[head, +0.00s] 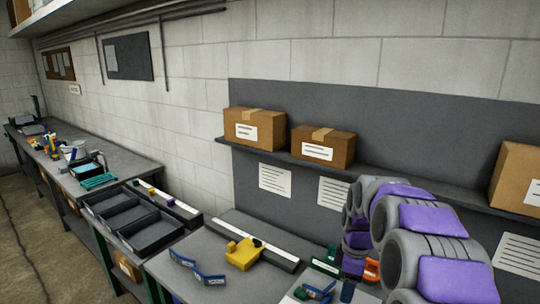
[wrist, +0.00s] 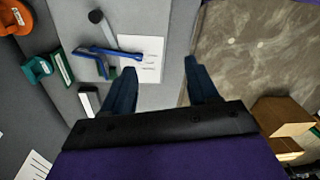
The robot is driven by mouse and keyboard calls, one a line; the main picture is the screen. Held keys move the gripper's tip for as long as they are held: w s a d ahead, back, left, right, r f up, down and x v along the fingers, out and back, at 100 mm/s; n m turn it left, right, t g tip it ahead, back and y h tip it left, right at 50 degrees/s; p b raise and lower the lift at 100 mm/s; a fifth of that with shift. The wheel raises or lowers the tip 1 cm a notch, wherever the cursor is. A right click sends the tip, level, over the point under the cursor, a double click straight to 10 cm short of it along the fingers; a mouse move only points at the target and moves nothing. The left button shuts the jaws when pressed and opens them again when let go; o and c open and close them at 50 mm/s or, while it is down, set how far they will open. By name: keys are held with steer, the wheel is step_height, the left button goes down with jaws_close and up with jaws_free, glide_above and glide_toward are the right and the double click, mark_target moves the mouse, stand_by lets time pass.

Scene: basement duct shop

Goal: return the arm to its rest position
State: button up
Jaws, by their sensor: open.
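My gripper (wrist: 160,68) shows in the wrist view with its two dark blue fingers spread apart and nothing between them. It is over the front edge of the grey bench (wrist: 165,30), with the floor (wrist: 245,45) below to the right. My grey and purple arm (head: 405,225) is bent at the right of the head view, in front of the wall shelf. In that view I cannot make out the gripper's fingers clearly.
A blue-handled tool (wrist: 105,52), a white sheet (wrist: 140,58), a green item (wrist: 38,68) and an orange item (wrist: 15,18) lie on the bench near my gripper. A yellow tool (head: 243,254) and black bins (head: 150,235) are further left. Boxes (head: 255,128) stand on the shelf.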

steer(key=s+a+r+m, duration=0.2)
steer(key=s+m, duration=0.1)
steer(key=s, duration=0.6)
steer(key=s+a+r+m, duration=0.2)
steer(key=s+a+m, duration=0.1)
steer(key=s, duration=0.6)
steer(key=s+f+m, duration=0.1)
steer(key=s+m, duration=0.3)
steer(key=s, duration=0.5)
steer(key=s+a+f+m+g, duration=0.1)
steer(key=s+m, duration=0.3)
steer(key=s, duration=0.6)
steer(key=shift+f+h+b, duration=0.3)
steer(key=shift+f, duration=0.45)
